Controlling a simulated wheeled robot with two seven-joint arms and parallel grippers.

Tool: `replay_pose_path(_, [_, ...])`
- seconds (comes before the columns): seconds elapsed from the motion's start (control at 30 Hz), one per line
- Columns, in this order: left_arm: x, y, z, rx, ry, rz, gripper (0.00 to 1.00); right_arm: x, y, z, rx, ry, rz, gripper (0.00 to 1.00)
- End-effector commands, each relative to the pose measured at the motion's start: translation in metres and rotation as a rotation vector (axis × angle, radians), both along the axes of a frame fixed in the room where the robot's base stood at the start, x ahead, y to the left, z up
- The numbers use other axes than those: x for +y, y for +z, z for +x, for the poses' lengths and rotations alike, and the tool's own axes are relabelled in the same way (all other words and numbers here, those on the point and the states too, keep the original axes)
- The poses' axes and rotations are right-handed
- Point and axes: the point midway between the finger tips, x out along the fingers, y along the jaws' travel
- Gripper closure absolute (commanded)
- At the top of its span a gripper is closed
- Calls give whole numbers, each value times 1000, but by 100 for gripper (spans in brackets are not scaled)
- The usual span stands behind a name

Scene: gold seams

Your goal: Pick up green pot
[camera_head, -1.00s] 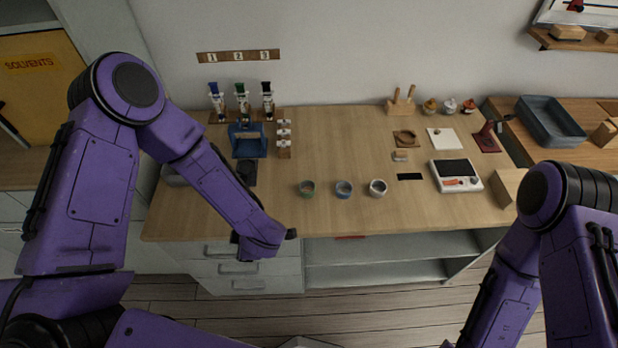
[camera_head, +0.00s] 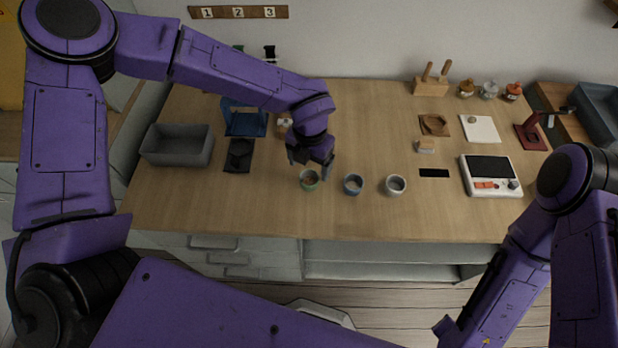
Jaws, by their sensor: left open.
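The green pot (camera_head: 309,181) is a small round cup standing upright on the wooden table (camera_head: 240,205), leftmost in a row of three. My left gripper (camera_head: 311,172) is just above and behind it, pointing down, with its fingers open. I cannot tell whether a fingertip touches the pot's rim. My right arm is at the lower right, and its gripper (camera_head: 446,328) is low near the bottom edge, below the table's front; its jaw state is unclear.
A blue pot (camera_head: 353,185) and a white pot (camera_head: 395,185) stand to the right of the green one. A grey bin (camera_head: 178,146) and a blue holder (camera_head: 245,122) stand at the left. A white scale (camera_head: 490,177) lies at the right.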

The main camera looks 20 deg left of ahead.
Motion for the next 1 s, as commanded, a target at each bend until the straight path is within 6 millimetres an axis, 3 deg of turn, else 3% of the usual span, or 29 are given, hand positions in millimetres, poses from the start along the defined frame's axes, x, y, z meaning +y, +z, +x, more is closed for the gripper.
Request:
replay_pose_path(0.17, [2,-27,-1,6,-1,4,19,0,17,0,-1,0,-1,57])
replay_pose_path(0.3, [3,-50,0,3,2,3,19,0,19,0,-1,0,-1,57])
replay_pose_path(0.53, [4,-54,0,1,3,2,19,0,18,0,-1,0,-1,57])
replay_pose_path(0.57, [4,-54,0,1,3,2,25,0,18,0,-1,0,-1,57])
replay_pose_path(0.7, [4,-54,0,1,3,2,71,0,18,0,-1,0,-1,57])
replay_pose_path(0.73, [4,-54,0,2,3,2,77,0,18,0,-1,0,-1,57])
replay_pose_path(1.0, [4,-53,0,1,3,2,78,0,17,0,-1,0,-1,57])
